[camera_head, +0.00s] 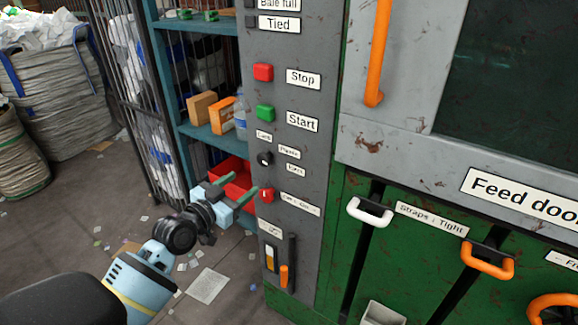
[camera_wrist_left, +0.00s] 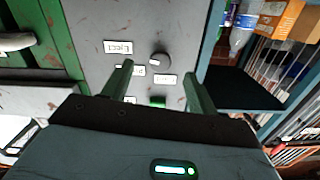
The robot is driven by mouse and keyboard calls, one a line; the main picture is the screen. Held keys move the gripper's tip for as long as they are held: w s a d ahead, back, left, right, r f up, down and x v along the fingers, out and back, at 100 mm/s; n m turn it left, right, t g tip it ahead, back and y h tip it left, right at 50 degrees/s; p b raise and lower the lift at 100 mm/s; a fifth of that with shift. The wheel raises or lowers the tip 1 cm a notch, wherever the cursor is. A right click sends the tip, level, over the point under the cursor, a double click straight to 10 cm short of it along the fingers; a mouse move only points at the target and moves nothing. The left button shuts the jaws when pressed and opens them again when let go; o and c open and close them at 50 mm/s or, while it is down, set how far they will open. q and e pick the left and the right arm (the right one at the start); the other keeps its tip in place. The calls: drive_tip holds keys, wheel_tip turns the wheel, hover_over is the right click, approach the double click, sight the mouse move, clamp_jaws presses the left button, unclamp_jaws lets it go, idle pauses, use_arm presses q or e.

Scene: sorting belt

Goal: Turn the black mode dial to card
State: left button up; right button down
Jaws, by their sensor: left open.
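The black mode dial (camera_head: 265,158) is on the grey control panel, with a small white mark on its face. Labels sit around it: Card (camera_head: 264,136) above, Plastic (camera_head: 289,151) to the upper right and a third, hard to read (camera_head: 295,169), to the right. I cannot tell surely which label the mark faces. My left gripper (camera_head: 246,183) is open and empty, left of and below the dial, apart from it. In the left wrist view the dial (camera_wrist_left: 160,60) shows beyond and between the two fingers, and the labels appear upside down. My right gripper is not in view.
A red stop button (camera_head: 263,72), a green start button (camera_head: 265,112) and a red knob (camera_head: 267,195) are on the same panel, the knob close to my fingers. An orange-handled lever (camera_head: 284,275) is below. Shelves with a red bin (camera_head: 232,167) stand left.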

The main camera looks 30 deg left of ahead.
sight(262, 162)
use_arm(q)
drive_tip(key=shift+w+d+r, duration=0.1)
drive_tip(key=shift+w+r, duration=0.2)
drive_tip(key=shift+w, duration=1.2)
drive_tip(key=shift+w+d+r, duration=0.1)
drive_tip(key=shift+w+r, duration=0.2)
drive_tip(key=shift+w, duration=1.25)
drive_tip(key=shift+w+d+r, duration=0.1)
drive_tip(key=shift+w+r, duration=0.2)
drive_tip(key=shift+w, duration=1.2)
drive_tip(key=shift+c, duration=0.3)
drive_tip(key=c, duration=0.9)
